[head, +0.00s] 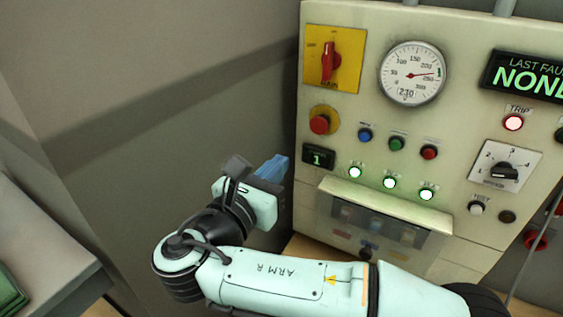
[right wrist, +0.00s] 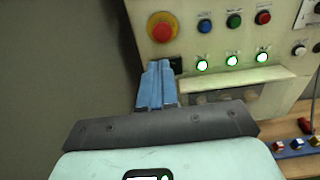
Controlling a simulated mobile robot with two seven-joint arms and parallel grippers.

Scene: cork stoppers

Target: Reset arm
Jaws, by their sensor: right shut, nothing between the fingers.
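My right gripper (head: 277,167) is in front of the left edge of the control panel (head: 455,55), beside the small display (head: 318,157) that reads 1. Its blue fingers are together and hold nothing. In the right wrist view, the fingers (right wrist: 157,68) point up at the panel, below the red emergency button (right wrist: 162,26). I cannot tell whether the fingertips touch the panel. My left gripper is not in view.
The panel carries a red rotary switch (head: 328,62), a round gauge (head: 413,73), a speed dial (head: 504,172) and several buttons. A clear cover (head: 383,219) sits low on it. A grey wall (head: 180,90) is at left, and a grey surface (head: 50,262) lies at lower left.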

